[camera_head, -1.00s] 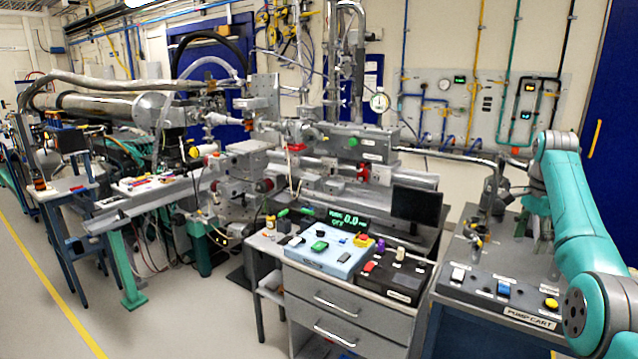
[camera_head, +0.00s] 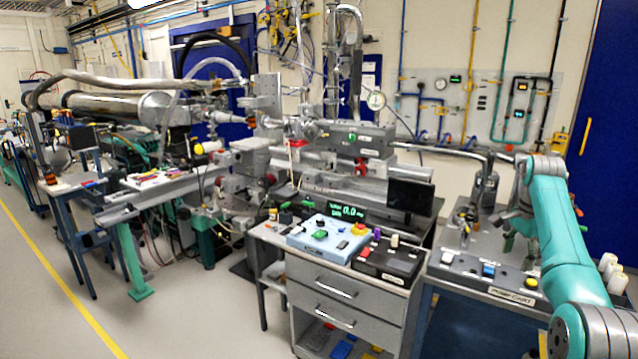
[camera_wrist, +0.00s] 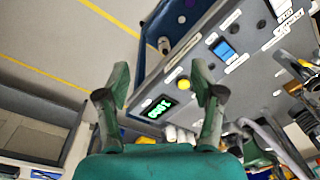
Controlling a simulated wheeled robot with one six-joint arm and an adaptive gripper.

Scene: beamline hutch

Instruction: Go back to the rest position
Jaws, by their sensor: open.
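My gripper (camera_wrist: 162,78) shows in the wrist view with its two green-tipped fingers spread wide and nothing between them. Beyond the fingers, and apart from them, is the pump cart's control panel, with a yellow button (camera_wrist: 183,84), a green display (camera_wrist: 160,106) and a blue switch (camera_wrist: 223,49). In the head view my teal arm is bent up at the right, over the pump cart (camera_head: 462,280). The gripper itself cannot be made out clearly there.
A drawer cabinet (camera_head: 345,300) carrying a light blue control box (camera_head: 328,240) and a black box (camera_head: 388,262) stands left of the pump cart. A dark monitor (camera_head: 410,196) is behind it. White cylinders (camera_head: 613,275) stand at the right. Floor (camera_head: 210,310) at left front is clear.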

